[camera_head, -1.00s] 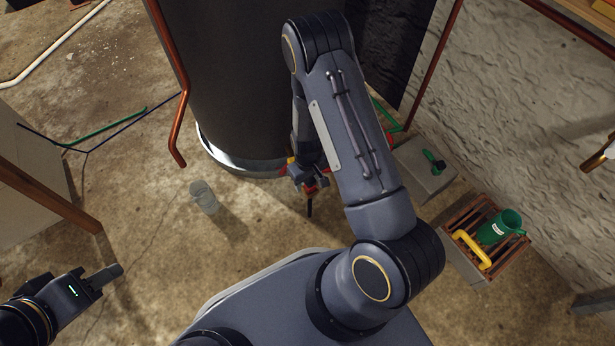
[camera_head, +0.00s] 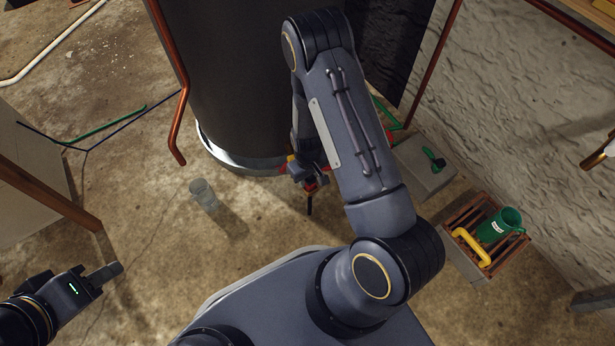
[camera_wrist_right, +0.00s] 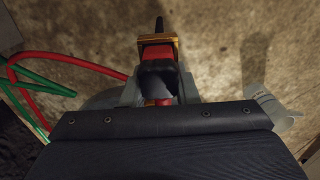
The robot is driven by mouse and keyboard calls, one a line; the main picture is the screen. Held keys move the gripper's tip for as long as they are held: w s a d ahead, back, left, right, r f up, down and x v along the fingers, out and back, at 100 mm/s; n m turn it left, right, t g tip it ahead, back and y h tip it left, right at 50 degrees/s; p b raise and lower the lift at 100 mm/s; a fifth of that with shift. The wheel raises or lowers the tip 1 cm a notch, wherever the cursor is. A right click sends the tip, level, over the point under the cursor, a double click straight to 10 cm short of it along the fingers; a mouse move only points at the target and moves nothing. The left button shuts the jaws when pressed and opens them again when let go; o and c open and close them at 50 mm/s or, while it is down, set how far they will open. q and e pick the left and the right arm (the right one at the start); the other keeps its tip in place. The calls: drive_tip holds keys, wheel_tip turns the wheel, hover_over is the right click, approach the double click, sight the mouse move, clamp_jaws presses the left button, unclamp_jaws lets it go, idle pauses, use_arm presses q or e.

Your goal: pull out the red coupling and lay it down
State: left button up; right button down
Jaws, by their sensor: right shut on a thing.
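The red coupling (camera_wrist_right: 158,52) shows in the right wrist view as a red piece with a brass-coloured collar and a dark stem pointing away. My right gripper (camera_wrist_right: 158,84) is shut with a finger on either side of the dark and red body behind that collar. In the head view, the red part (camera_head: 310,187) shows just below my right gripper (camera_head: 306,172), close to the foot of the dark tank. My right forearm hides much of this spot, so I cannot tell whether the coupling is joined to anything. My left gripper (camera_head: 105,274) is at the lower left, far from it; its jaw gap is unclear.
A dark cylindrical tank (camera_head: 235,90) stands behind. A clear jar (camera_head: 203,195) is on the floor to the left. At right are a grey block (camera_head: 425,178) and a crate (camera_head: 462,212) with a green jug (camera_head: 500,226). Red hose (camera_wrist_right: 75,58) and green hose (camera_wrist_right: 45,84) lie near my right gripper.

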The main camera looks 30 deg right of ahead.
drive_tip(key=shift+r, duration=0.1)
idle(0.3)
drive_tip(key=shift+r+p, duration=1.55)
drive_tip(key=shift+r, duration=0.4)
